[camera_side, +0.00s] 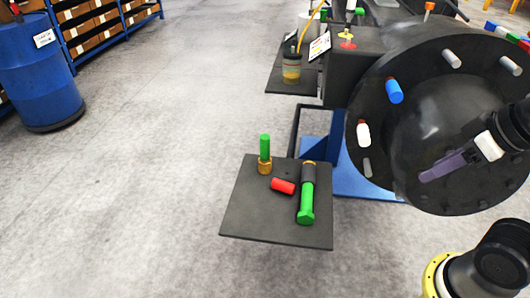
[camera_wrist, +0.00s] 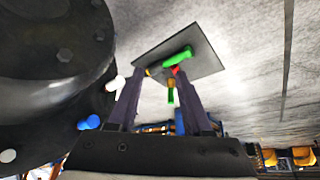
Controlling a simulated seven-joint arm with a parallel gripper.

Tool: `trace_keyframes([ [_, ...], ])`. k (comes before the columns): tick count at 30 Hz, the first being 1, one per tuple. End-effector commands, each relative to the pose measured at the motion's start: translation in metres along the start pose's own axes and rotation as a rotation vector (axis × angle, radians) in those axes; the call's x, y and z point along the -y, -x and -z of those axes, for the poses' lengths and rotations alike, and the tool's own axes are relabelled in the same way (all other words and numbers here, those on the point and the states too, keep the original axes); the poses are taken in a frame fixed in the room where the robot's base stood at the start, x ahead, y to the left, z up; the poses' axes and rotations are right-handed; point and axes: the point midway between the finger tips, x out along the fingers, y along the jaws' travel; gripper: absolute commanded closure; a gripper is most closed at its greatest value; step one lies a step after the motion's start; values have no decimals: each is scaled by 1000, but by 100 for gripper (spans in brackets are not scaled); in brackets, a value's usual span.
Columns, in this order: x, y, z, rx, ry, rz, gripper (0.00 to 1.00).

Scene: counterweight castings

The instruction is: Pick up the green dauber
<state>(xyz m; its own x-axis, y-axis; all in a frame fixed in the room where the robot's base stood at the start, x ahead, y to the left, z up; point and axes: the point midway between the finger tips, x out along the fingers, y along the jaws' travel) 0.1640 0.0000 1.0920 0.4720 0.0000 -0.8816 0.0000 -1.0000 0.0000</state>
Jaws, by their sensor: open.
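Two green items are on a small black shelf (camera_side: 245,222); I cannot tell for certain which is the dauber. One is a slim green cylinder (camera_side: 265,147) upright in a brass collar. The other is a thicker green piece with a hex end (camera_side: 306,205) and a dark sleeve, lying down. Both also show in the wrist view, the upright one (camera_wrist: 170,96) and the lying one (camera_wrist: 177,57). My gripper (camera_side: 424,177) has purple fingers and is in front of the dark round casting, well right of the shelf. In the wrist view my gripper (camera_wrist: 159,75) is open and empty.
A short red cylinder (camera_side: 283,186) lies between the green items. The large dark casting (camera_side: 430,110), with coloured pegs, stands right of the shelf. A second shelf behind holds a jar (camera_side: 292,68). A blue drum (camera_side: 40,75) stands far left. The floor left is clear.

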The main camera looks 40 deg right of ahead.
Motion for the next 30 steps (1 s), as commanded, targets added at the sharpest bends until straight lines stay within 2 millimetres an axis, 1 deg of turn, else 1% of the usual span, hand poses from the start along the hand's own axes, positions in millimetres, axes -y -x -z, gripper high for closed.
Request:
trace_keyframes([
  [2,0,0,0,0,0,0,48],
  [3,0,0,0,0,0,0,41],
  [5,0,0,0,0,0,0,30],
  [14,0,0,1,-4,3,0,29],
  [17,1,0,13,-60,8,5,29],
  [20,7,8,48,-206,-8,32,29],
  [21,10,15,68,-286,-21,48,29],
  [23,14,26,101,-409,-49,73,29],
  [24,15,32,123,-482,-73,89,29],
  [25,16,36,140,-535,-90,101,29],
  [26,18,39,156,-584,-108,112,29],
  [27,19,44,177,-647,-133,125,29],
  [29,19,48,208,-734,-176,140,29],
  [30,19,49,228,-788,-207,147,29],
])
